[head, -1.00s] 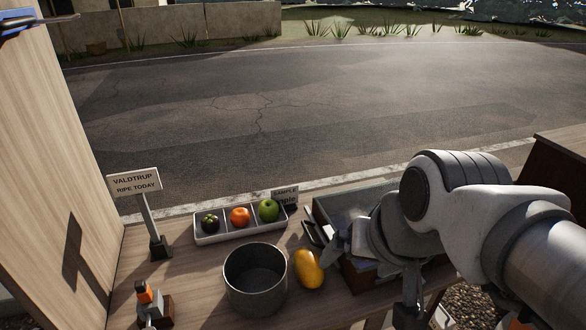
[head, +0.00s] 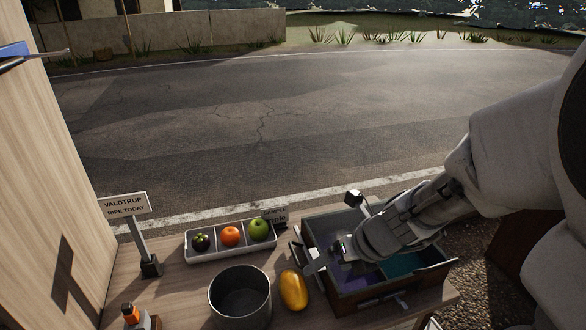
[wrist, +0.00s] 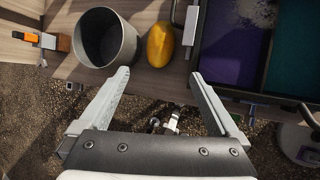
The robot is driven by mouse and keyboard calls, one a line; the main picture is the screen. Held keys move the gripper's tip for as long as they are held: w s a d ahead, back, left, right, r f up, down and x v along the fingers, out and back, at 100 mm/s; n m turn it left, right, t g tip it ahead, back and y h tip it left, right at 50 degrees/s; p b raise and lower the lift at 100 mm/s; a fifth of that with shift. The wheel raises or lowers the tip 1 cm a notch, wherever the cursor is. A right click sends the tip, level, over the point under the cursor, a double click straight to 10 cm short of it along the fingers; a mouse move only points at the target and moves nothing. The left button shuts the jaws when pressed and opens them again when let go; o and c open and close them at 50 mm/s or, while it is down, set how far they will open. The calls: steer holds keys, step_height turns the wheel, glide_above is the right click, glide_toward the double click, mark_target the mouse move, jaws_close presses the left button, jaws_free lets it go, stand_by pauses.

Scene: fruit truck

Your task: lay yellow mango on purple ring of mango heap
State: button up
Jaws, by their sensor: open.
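The yellow mango (head: 294,289) lies on the wooden counter between a grey pot and a dark divided crate (head: 372,297). In the wrist view the mango (wrist: 161,45) appears just beyond the gap between my fingertips, apart from them. My gripper (wrist: 160,76) is open and empty. In the head view it hangs over the crate's left part, and my arm hides some of the crate. A purple floor area shows in the crate's left compartment (wrist: 231,42), beside a teal one. I cannot make out a ring or a heap of mangoes.
The grey pot (head: 240,294) stands left of the mango. A white tray (head: 217,252) behind it holds a dark fruit, an orange fruit and a green apple. A sign (head: 125,205) stands at the left. A small orange-topped object (head: 131,313) is at the front left.

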mark_target(298, 285)
steer(key=b+x, duration=0.9)
steer(key=x, duration=0.8)
steer(key=shift+w+a+f, duration=0.1)
steer(key=shift+f, duration=0.2)
steer(key=shift+r, duration=0.1)
steer(key=c, duration=1)
steer(key=shift+o, duration=0.2)
steer(key=shift+r, duration=0.15)
